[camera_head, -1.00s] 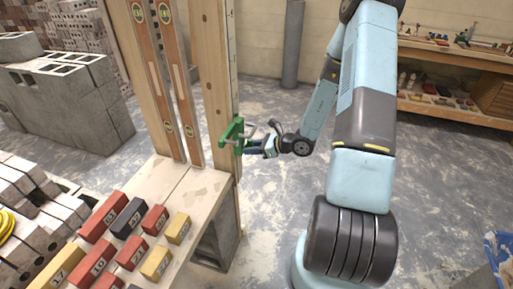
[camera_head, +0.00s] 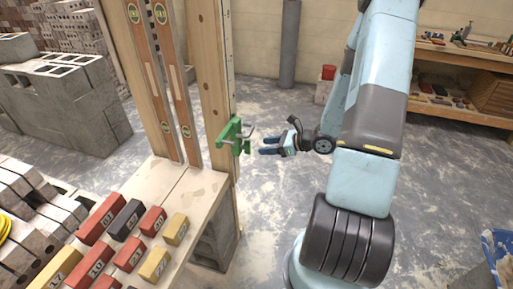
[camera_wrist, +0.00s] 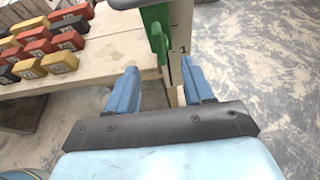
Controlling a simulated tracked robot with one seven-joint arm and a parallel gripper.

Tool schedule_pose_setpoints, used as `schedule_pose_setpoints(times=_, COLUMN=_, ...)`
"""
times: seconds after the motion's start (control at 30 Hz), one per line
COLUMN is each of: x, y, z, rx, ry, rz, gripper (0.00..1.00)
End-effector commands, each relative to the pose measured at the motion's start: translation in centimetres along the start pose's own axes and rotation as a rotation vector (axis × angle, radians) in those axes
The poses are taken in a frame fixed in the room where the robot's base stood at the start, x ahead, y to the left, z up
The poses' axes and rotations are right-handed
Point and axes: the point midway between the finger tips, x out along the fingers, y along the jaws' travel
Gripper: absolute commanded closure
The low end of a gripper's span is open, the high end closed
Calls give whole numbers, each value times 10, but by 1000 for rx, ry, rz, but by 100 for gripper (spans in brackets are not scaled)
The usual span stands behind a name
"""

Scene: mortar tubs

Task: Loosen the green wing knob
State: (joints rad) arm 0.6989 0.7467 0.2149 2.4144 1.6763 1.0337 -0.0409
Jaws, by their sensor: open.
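The green wing knob (camera_head: 231,135) is on a green clamp-like fitting at the wooden post (camera_head: 219,80), with a metal bar sticking out to its right. In the wrist view, green parts of it (camera_wrist: 158,30) show at the top, beyond the fingers. My gripper (camera_head: 268,145) is open and empty, just right of the fitting and apart from it. Its two blue fingers also show in the wrist view (camera_wrist: 160,85), with the post's lower edge between and beyond them. I cannot tell the knob's wings apart from the fitting.
A wooden bench (camera_head: 203,185) holds several red, yellow and dark numbered blocks (camera_head: 152,220). Two brown spirit levels (camera_head: 165,80) stand against the posts. Grey concrete blocks (camera_head: 75,105) stand behind at left. The floor right of the post is open.

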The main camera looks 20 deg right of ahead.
Motion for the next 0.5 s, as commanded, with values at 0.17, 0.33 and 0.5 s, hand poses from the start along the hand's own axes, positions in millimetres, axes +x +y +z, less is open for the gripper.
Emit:
schedule_pose_setpoints(times=0.17, x=-32, y=0, z=0, rx=-1, ry=1, rz=-2, gripper=48)
schedule_pose_setpoints(times=0.33, x=-51, y=0, z=0, rx=0, ry=-1, rz=-2, gripper=48)
schedule_pose_setpoints(times=0.5, x=-57, y=0, z=0, rx=0, ry=0, rz=1, gripper=48)
